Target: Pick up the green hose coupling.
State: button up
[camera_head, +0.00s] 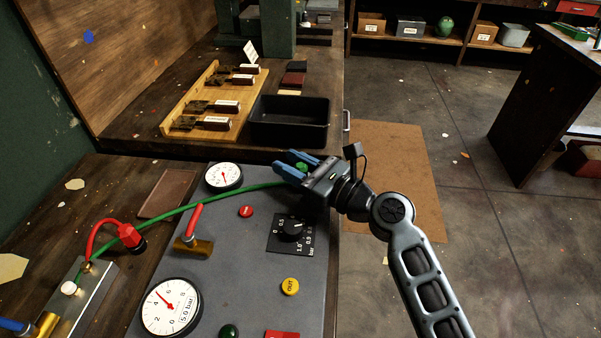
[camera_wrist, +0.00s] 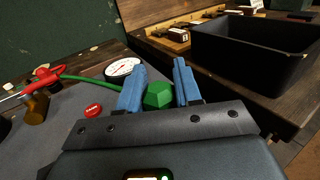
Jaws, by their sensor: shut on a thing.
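The green hose coupling (camera_wrist: 158,96) is a faceted green piece between the two blue fingers of my gripper (camera_wrist: 158,90) in the wrist view. In the head view my gripper (camera_head: 305,168) is shut on the coupling (camera_head: 301,167), above the far right part of the grey panel. A green hose (camera_head: 195,201) runs from the coupling leftward in an arc to a metal block (camera_head: 88,300) at the lower left. The fingers hide part of the coupling.
A black bin (camera_head: 290,121) stands just beyond my gripper, beside a wooden rack (camera_head: 190,108) with several tools. The grey panel (camera_head: 255,265) carries gauges, buttons and a knob (camera_head: 292,230).

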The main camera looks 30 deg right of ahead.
jog(key=shift+c, duration=0.9)
jog(key=shift+r, duration=0.15)
notch_tip(320, 180, up, 17)
jog(key=p, duration=0.4)
notch_tip(320, 180, down, 11)
jog(key=b, duration=0.6)
dwell(1.9)
